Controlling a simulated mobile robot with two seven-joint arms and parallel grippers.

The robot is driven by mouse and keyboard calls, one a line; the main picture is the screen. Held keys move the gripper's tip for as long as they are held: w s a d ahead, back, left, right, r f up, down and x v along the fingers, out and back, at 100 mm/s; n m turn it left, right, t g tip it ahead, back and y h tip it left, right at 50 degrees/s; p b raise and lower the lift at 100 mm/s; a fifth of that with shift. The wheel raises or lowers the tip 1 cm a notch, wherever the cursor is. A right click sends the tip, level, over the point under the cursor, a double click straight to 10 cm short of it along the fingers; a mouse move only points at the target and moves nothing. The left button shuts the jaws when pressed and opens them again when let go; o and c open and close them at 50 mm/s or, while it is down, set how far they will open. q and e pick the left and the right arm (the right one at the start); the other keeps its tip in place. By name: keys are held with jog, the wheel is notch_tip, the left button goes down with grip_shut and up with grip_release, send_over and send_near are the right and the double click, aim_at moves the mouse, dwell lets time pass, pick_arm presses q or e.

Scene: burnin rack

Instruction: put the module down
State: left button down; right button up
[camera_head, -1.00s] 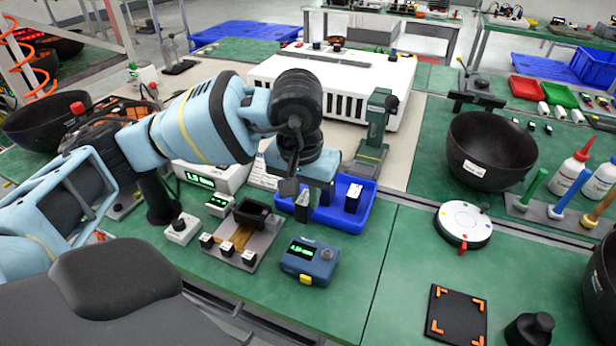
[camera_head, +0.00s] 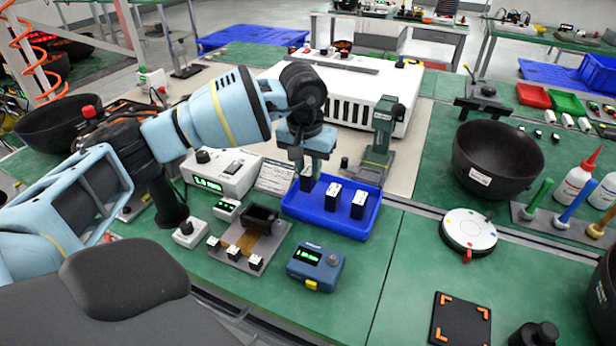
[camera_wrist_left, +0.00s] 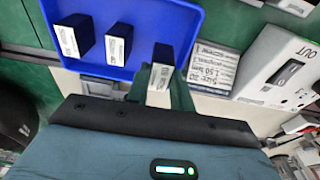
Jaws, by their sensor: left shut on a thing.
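My left gripper (camera_head: 305,168) is over the back left part of the blue tray (camera_head: 345,228), pointing down. It is shut on a dark module (camera_head: 306,182) with a white label, which also shows in the left wrist view (camera_wrist_left: 162,68). The gripper hides part of this module, and I cannot tell whether its bottom touches the tray. Two similar modules (camera_head: 332,196) and (camera_head: 358,205) stand upright in the tray to its right, apart from each other. The left wrist view shows them in the blue tray (camera_wrist_left: 135,12) too. My right gripper is not in view.
A white meter (camera_head: 222,174) and a label card (camera_head: 275,177) stand left of the tray. A fixture plate (camera_head: 243,250) and a blue handheld device (camera_head: 316,267) lie in front. A green press (camera_head: 381,135) stands behind right. Green mat right of the tray is free.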

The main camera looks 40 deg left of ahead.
aim_at(308, 172)
pick_arm(q)
jog(key=shift+f, duration=1.5)
jog(key=shift+f, duration=0.2)
jog(key=c, duration=1.2)
grip_release()
jog(key=shift+r, duration=0.15)
jog(key=r, duration=0.4)
jog(key=s+r, duration=0.1)
jog(key=r, duration=0.7)
jog(key=shift+s+d, duration=0.25)
jog(key=shift+s, duration=0.05)
